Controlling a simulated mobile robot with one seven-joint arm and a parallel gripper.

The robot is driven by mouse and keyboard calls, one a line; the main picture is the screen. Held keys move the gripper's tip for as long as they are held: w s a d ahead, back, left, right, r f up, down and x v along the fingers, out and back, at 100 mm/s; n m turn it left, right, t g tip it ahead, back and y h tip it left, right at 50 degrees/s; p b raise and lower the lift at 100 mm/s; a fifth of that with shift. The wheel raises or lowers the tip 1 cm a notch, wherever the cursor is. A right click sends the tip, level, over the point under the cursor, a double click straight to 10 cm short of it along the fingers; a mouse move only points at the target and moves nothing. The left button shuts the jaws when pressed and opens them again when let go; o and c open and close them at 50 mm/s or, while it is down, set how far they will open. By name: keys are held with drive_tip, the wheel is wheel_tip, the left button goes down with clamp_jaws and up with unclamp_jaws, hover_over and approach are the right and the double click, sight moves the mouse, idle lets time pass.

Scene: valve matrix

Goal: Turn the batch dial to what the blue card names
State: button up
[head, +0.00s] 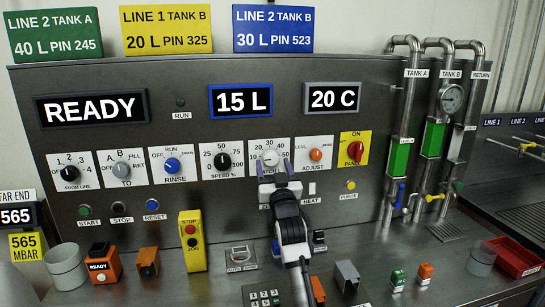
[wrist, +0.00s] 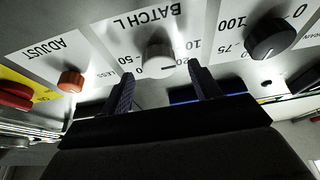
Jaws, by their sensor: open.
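The blue card (head: 273,29) at the top reads LINE 2 TANK B, 30 L, PIN 523. The batch dial (head: 270,158) is a pale round knob on a white plate; the wrist view shows it upside down (wrist: 158,60) under the label BATCH L. A dark mark on the knob points to picture right there, toward the low numbers. The blue-framed display (head: 241,101) above reads 15 L. My gripper (head: 273,170) is open in front of the dial. In the wrist view its fingers (wrist: 164,86) stand either side of the knob's near end, with visible gaps.
The speed knob (head: 222,161) and the orange adjust knob (head: 316,155) flank the dial closely. The red panel switch (head: 354,149) is farther right. A yellow stop/jog box (head: 192,240) and several small blocks stand on the bench below. A green card (head: 54,34) and yellow card (head: 166,29) stand beside the blue one.

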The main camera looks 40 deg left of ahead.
sight(271, 157)
drive_tip(key=shift+x, duration=1.05)
drive_tip(key=c, duration=1)
drive_tip(key=shift+m+p, duration=0.3)
